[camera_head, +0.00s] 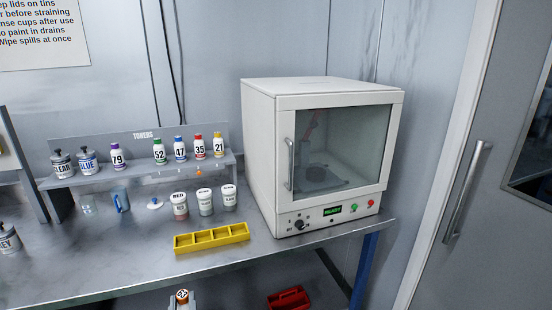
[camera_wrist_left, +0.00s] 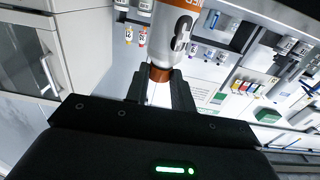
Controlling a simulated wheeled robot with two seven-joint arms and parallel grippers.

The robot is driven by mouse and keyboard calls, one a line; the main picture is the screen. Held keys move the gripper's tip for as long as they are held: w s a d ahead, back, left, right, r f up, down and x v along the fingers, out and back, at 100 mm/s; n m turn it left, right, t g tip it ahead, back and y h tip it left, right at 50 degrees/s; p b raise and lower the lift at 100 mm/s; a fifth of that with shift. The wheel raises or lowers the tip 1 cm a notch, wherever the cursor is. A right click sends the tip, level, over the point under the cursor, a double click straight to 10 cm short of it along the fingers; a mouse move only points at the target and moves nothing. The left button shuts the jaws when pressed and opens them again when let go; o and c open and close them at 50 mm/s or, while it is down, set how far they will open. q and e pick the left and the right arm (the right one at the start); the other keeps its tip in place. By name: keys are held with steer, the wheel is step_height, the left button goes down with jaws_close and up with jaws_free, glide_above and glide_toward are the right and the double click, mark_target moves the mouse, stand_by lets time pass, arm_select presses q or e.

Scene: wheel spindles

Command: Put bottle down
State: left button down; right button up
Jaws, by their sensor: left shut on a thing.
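My left gripper (camera_wrist_left: 160,88) is shut on a bottle (camera_wrist_left: 172,35) with a white label, dark print and orange parts. The wrist view cuts off the bottle's far end, and its number is not fully readable. In the head view a small orange-and-white part of what looks like this bottle (camera_head: 182,296) shows at the bottom edge, in front of the bench. The toner rack (camera_head: 140,143) stands at the back left of the bench. It holds numbered bottles with purple, green, blue, red and yellow caps, with a gap between 79 and 52. My right gripper is not in view.
A yellow divided tray (camera_head: 211,238) lies near the bench's front edge. Three white tubs, among them the left one (camera_head: 180,206), stand behind it. A white cabinet with a glass door (camera_head: 322,155) fills the right end. A red box (camera_head: 289,298) sits below the bench (camera_head: 120,265).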

arm_select(q)
steer(key=shift+w+d+r+m+t+h, duration=0.15)
steer(key=shift+w+r+m+h, duration=0.1)
steer(key=shift+m+h, duration=0.3)
steer(key=shift+w+r+m+t+h, duration=0.2)
steer(key=shift+m+h, duration=0.15)
steer(key=shift+h, duration=0.3)
steer(key=shift+w+r+m+h, duration=0.15)
steer(key=shift+m+h, duration=0.1)
steer(key=shift+h, duration=0.25)
steer(key=shift+s+r+m+h, duration=0.1)
steer(key=shift+m+h, duration=0.15)
steer(key=shift+h, duration=0.25)
steer(key=a, duration=0.1)
steer(key=a+r+h, duration=0.1)
steer(key=a, duration=0.1)
steer(key=shift+w+r+m, duration=0.15)
steer(key=shift+m, duration=0.25)
